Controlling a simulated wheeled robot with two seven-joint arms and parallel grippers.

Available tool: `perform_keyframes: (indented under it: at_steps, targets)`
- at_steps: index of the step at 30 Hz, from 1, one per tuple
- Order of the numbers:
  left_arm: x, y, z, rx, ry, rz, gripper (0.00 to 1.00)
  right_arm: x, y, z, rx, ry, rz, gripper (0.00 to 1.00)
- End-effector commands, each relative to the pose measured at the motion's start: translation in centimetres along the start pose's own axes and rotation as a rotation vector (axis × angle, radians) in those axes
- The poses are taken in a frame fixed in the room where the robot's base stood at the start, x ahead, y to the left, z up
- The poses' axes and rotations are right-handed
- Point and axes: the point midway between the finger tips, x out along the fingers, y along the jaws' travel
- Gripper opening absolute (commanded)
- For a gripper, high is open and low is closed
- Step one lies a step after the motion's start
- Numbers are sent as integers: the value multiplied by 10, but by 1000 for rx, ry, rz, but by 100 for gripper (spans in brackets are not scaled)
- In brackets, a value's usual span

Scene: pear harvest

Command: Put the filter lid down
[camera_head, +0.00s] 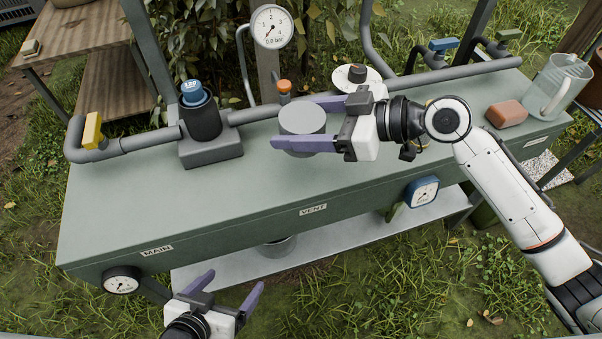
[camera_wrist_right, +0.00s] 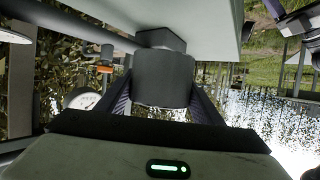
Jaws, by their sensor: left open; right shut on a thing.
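A grey round lid-like cylinder (camera_head: 302,117), which I take to be the filter lid, is between the fingers of my right gripper (camera_head: 308,123) over the middle of the bench. My right gripper is shut on it. In the right wrist view the cylinder (camera_wrist_right: 163,80) looks dark grey, held between both fingers; whether its underside touches the bench is unclear. The black filter body (camera_head: 201,118) with a blue cap marked 120 (camera_head: 194,92) stands on a grey base (camera_head: 212,150) to the left. My left gripper (camera_head: 228,287) is open and empty before the bench's front edge.
The green bench top (camera_head: 120,190) is clear at front left. Pipes with a yellow handle (camera_head: 92,130) run along the back. A brown block (camera_head: 506,114) and a clear jug (camera_head: 560,85) are at right.

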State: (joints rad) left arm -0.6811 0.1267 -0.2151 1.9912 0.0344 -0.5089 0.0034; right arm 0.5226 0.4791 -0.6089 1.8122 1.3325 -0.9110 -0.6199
Motion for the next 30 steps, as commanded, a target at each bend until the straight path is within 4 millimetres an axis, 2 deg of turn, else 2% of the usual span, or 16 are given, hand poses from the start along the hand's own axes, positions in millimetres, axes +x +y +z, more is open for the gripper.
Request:
perform_keyframes:
  at_steps: [1,6,11,18,30]
  targets:
    - [1,0,0,0,3,0,83,6,-1,11,5,-1,-2,38]
    - [1,1,-3,0,11,1,83,17,-1,39,5,-1,-2,38]
    - [2,1,-2,-1,12,2,83,23,-1,53,3,1,-2,38]
    - [4,2,3,-2,6,4,83,35,0,83,4,0,-2,38]
    - [6,2,7,-4,4,5,83,38,0,90,0,0,-1,38]
